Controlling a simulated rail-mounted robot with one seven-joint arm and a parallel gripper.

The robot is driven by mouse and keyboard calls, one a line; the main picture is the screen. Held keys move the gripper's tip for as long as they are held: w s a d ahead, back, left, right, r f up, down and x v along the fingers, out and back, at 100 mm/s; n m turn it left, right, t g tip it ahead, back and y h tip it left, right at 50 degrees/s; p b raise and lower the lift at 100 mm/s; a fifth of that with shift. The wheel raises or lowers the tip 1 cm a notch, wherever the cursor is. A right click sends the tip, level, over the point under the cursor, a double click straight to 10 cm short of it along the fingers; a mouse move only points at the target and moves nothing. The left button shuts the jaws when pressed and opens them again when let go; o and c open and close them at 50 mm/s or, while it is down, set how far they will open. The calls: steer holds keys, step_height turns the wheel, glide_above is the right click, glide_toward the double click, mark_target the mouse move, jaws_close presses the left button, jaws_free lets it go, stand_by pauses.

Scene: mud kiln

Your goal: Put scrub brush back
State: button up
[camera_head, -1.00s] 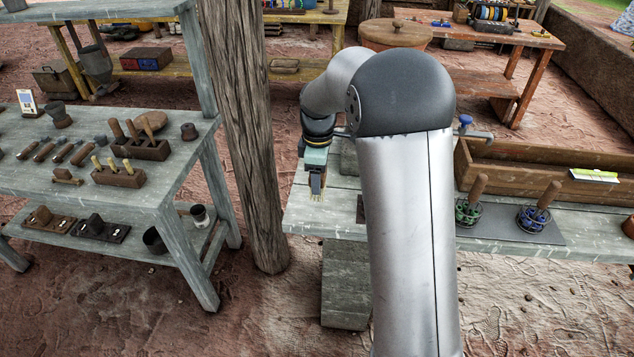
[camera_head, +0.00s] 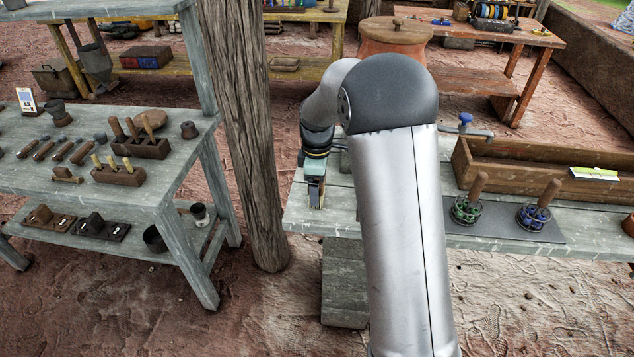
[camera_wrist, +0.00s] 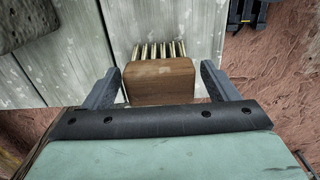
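The scrub brush (camera_wrist: 160,82) has a brown wooden block and a row of pale bristles on its far side. In the wrist view it sits between the two fingers of my gripper (camera_wrist: 160,78). A narrow gap shows at the right finger and a thinner one at the left, so the fingers look apart around the block. In the head view my gripper (camera_head: 316,200) points down over the left end of the grey plank table (camera_head: 300,213). The brush is hard to make out there. I cannot tell whether its bristles touch the wood.
A wooden post (camera_head: 245,140) stands left of the table. A shelf unit (camera_head: 95,185) with tools is further left.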

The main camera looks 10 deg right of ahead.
step_height(320, 180, up, 12)
steer(key=shift+r, duration=0.2)
stand_by(0.4)
